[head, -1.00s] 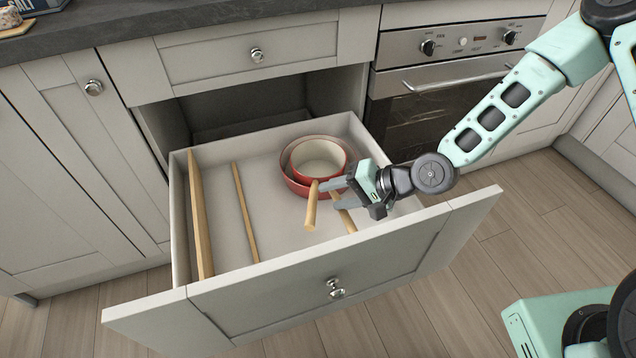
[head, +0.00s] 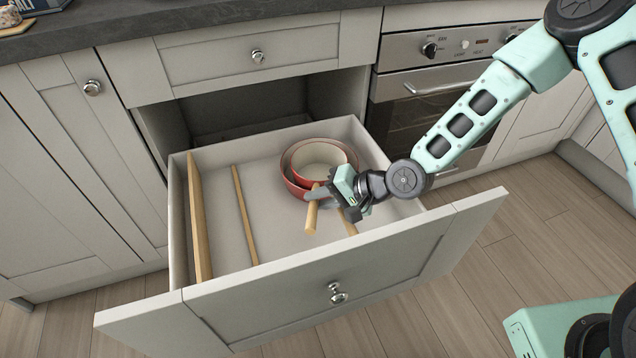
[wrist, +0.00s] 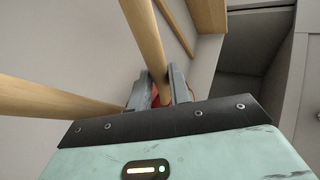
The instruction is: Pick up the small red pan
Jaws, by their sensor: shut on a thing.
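The small red pan (head: 318,156), cream inside, sits nested in a larger red pan (head: 288,165) at the back right of the open drawer. Its wooden handle (head: 311,216) points toward the drawer front. My gripper (head: 318,194) reaches in from the right and is shut on this handle near the pan's wall. In the wrist view, the two fingers (wrist: 164,88) stand on either side of the handle (wrist: 146,36). The larger pan's handle (head: 349,226) lies to the right, partly hidden by my gripper. The small pan's base is hidden.
The drawer (head: 285,238) is pulled out, with its left and middle floor mostly clear. Two wooden dividers (head: 199,215) run front to back on its left side. The drawer front (head: 300,285) and right wall stand near my arm. An oven (head: 420,100) is behind right.

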